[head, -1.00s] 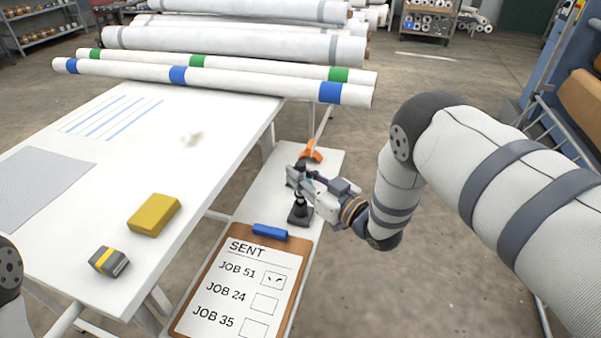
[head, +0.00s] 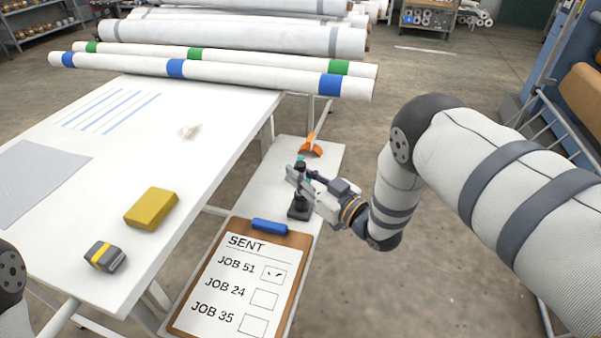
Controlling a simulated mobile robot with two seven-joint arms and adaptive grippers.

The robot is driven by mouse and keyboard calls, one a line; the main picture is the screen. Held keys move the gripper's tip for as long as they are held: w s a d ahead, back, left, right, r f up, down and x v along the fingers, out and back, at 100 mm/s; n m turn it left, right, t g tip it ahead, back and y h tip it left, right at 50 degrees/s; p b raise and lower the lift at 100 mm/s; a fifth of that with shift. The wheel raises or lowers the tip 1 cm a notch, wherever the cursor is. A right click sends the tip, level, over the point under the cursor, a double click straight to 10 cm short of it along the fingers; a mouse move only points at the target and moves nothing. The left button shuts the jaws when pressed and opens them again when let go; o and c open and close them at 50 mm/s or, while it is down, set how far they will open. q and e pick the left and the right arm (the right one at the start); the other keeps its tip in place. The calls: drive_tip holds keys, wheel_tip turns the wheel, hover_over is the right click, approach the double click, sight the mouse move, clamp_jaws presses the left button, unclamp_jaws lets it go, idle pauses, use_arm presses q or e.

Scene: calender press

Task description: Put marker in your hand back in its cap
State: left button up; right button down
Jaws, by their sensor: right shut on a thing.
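My right gripper (head: 301,176) is above the narrow white side table, shut on the marker (head: 300,160). A small teal and dark part of the marker shows at the fingers; the rest is hidden by them. A black stand (head: 298,212) with a square base is on the side table right below the gripper. The cap is not clearly visible, and I cannot tell whether the marker touches anything at the stand. My left gripper is out of view.
A clipboard (head: 240,285) with a job list and a blue clip (head: 269,226) lies nearer on the side table (head: 262,185). An orange object (head: 311,146) is behind the stand. The large table (head: 75,225) at left holds a yellow block (head: 151,208) and a grey-yellow block (head: 105,257).

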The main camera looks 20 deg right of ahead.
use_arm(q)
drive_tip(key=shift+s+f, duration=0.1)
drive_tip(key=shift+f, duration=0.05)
use_arm(e)
drive_tip(key=shift+f, duration=0.25)
drive_tip(key=c, duration=1.4)
unclamp_jaws()
drive_tip(key=shift+r, duration=0.1)
drive_tip(key=shift+c, duration=0.2)
drive_tip(key=shift+s, duration=0.15)
drive_tip(key=v, duration=1.2)
drive_tip(key=s+f+m+g+h+p, duration=0.2)
drive_tip(key=s+f+m+g+h, duration=0.35)
drive_tip(key=s+f, duration=0.7)
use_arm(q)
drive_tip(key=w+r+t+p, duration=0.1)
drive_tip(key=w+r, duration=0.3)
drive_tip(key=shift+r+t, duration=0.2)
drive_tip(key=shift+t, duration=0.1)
use_arm(e)
drive_tip(key=s+r+g+h, duration=0.1)
drive_tip(key=s+g, duration=1.2)
drive_tip(key=s, duration=1.6)
drive_tip(key=shift+r+h, duration=0.2)
drive_tip(key=shift+h, duration=0.45)
